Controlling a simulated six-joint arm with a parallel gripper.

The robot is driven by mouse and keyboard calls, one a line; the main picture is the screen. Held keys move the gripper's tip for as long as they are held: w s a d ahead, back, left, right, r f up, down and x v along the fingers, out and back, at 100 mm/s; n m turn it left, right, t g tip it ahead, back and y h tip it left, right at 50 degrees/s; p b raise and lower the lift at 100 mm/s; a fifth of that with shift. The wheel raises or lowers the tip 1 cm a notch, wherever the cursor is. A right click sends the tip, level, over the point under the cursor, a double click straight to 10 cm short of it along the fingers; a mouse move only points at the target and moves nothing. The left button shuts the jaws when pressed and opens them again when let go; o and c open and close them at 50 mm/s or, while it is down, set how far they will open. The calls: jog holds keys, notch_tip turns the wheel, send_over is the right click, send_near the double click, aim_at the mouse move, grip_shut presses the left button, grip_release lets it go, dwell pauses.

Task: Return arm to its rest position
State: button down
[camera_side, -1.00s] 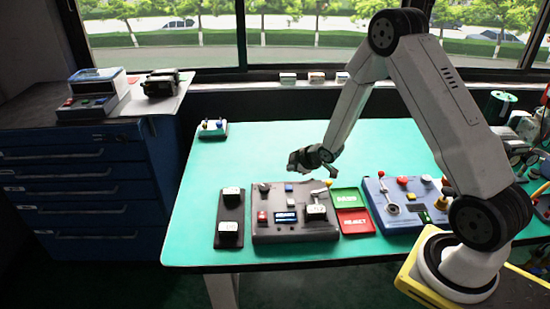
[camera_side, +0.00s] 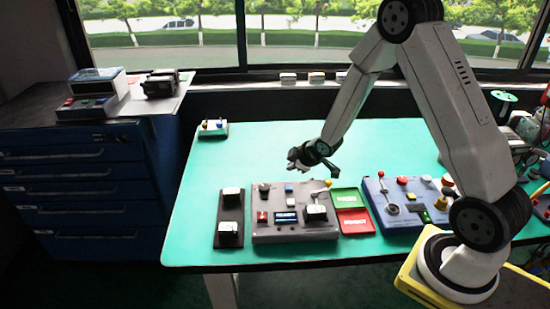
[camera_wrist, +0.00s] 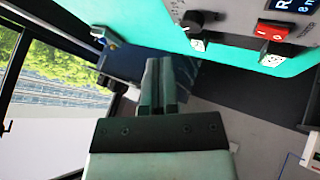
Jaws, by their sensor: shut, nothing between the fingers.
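My gripper (camera_side: 296,160) hangs above the green-topped table (camera_side: 250,150) in the side view, over the back of a grey control box (camera_side: 292,228). It is shut and empty, and it touches nothing that I can see. In the wrist view the two fingers of my gripper (camera_wrist: 158,75) lie close together. The grey box has a small display, a red switch, a knob and a lever with a yellow tip.
A dark strip with two white-topped blocks (camera_side: 230,220) lies left of the grey box. Green and red trays (camera_side: 354,221) and a blue control box (camera_side: 405,205) lie to its right. A small stand (camera_side: 213,129) is at the back left. The table's left-middle is clear.

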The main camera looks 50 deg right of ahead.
jog(key=s+a+r+m+g, duration=0.2)
jog(key=s+a, duration=0.4)
jog(key=s, duration=0.3)
jog(key=s+a+r+m+g, duration=0.3)
jog(key=s+a+r, duration=0.3)
jog(key=s, duration=0.3)
jog(key=shift+s+r+m+g+y, duration=0.15)
jog(key=shift+r+m+g+y, duration=0.2)
jog(key=shift+m, duration=0.55)
jog(key=shift+a, duration=0.1)
